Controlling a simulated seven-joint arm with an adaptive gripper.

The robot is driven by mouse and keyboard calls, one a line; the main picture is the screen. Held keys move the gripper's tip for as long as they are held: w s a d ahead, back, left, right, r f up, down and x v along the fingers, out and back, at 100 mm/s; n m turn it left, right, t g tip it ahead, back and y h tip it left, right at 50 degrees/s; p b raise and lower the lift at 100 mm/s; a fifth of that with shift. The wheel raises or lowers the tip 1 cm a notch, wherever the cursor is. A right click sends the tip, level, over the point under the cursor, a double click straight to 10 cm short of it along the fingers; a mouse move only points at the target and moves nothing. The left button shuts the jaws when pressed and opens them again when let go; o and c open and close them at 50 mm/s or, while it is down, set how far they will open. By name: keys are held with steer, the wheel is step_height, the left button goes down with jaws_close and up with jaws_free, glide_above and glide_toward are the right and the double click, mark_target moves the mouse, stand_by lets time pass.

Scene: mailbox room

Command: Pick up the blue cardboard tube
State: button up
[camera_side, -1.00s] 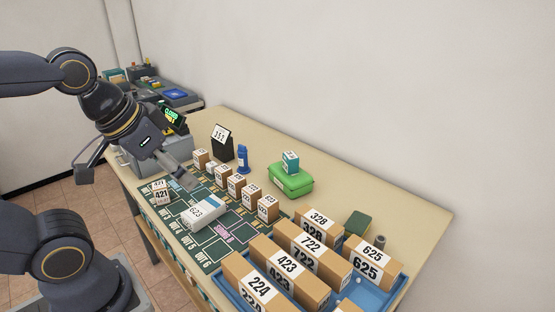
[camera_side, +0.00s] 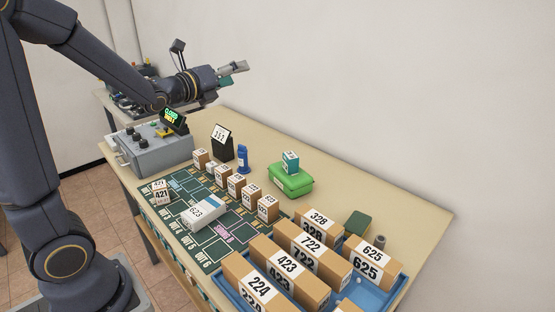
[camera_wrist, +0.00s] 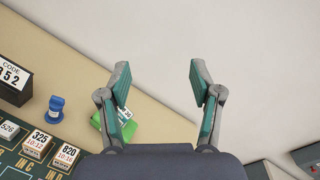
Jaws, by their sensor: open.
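I see nothing that is clearly a blue cardboard tube. The only small upright blue thing is a stamp-like cylinder (camera_side: 242,158) with a narrow neck, standing on the table near the black code sign; it also shows at the left in the wrist view (camera_wrist: 55,109). My gripper (camera_side: 236,69) is raised high above the far part of the table, stretched toward the wall. In the wrist view my gripper (camera_wrist: 160,76) has its two fingers wide apart, with nothing between them but table and wall.
A green box (camera_side: 291,183) with a teal box on top stands near the wall side. Small numbered boxes (camera_side: 237,186) line the dark mat (camera_side: 207,249). A blue tray (camera_side: 371,296) with large boxes is in front. A grey control box (camera_side: 157,153) stands at the far left.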

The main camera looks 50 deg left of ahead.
steer(key=w+a+f+m, duration=0.1)
steer(key=a+f+m, duration=0.45)
steer(key=f, duration=0.35)
steer(key=m+g, duration=0.2)
steer(key=g, duration=0.2)
glide_toward(241, 150)
steer(key=x, duration=0.4)
steer(key=shift+w, duration=0.35)
steer(key=x, duration=0.6)
steer(key=shift+a, duration=0.1)
jaws_close()
